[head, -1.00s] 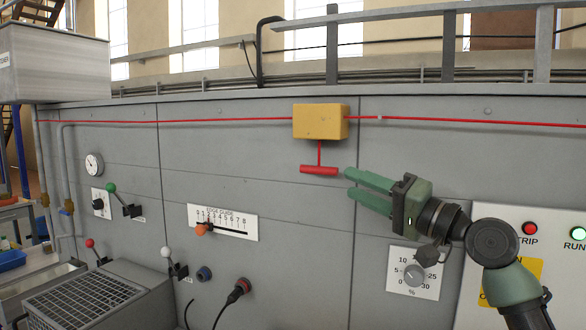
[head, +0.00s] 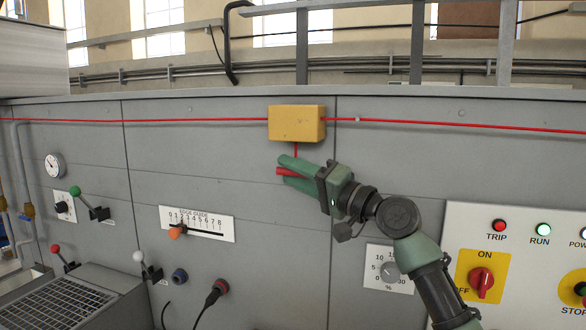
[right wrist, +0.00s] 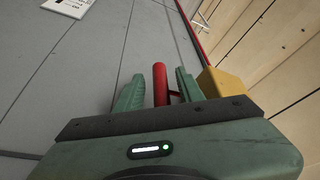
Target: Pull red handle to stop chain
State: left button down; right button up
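The red T-shaped handle (head: 283,171) hangs on a short red cord below a yellow box (head: 296,123) on the grey machine panel. My right gripper (head: 287,170) is at the handle, with one finger above its bar and one below it. In the right wrist view, the red handle (right wrist: 160,84) lies between the two fingers (right wrist: 158,88), with a visible gap on its left side. The gripper is open around the bar. It hides part of the handle in the head view. My left gripper is out of view.
A red line (head: 430,123) runs along the panel through the yellow box. A dial (head: 390,271) sits below the gripper.

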jog(key=shift+d, duration=0.15)
grip_shut()
dwell(1.3)
